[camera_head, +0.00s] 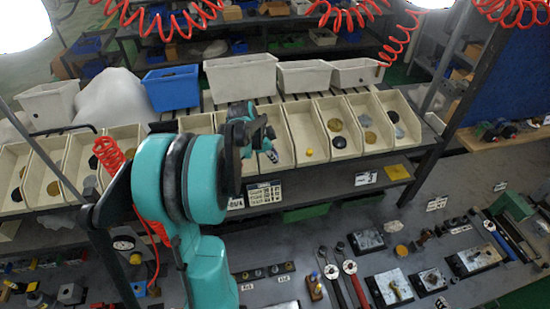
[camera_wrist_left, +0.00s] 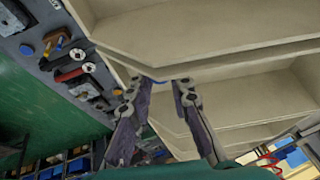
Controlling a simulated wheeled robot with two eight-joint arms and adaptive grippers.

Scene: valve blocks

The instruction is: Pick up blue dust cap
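My left gripper (camera_head: 268,147) is over the row of cream bins, near the middle, with its arm in front of some of them. In the left wrist view its two fingers (camera_wrist_left: 163,85) stand apart, with the tips closer together than the knuckles. A thin dark blue edge (camera_wrist_left: 168,80) shows between the tips. It may be the blue dust cap, but I cannot tell whether the fingers touch it. In the head view a small bluish patch at the fingertips is too small to identify. The right gripper is not in view.
Nearby cream bins (camera_head: 303,130) hold small parts, including a yellow cap (camera_head: 309,152) and dark discs (camera_head: 340,142). Larger grey and blue boxes (camera_head: 172,88) stand behind. Valve blocks (camera_head: 389,288) and tools lie on the lower bench. Red coiled hoses (camera_head: 346,14) hang above.

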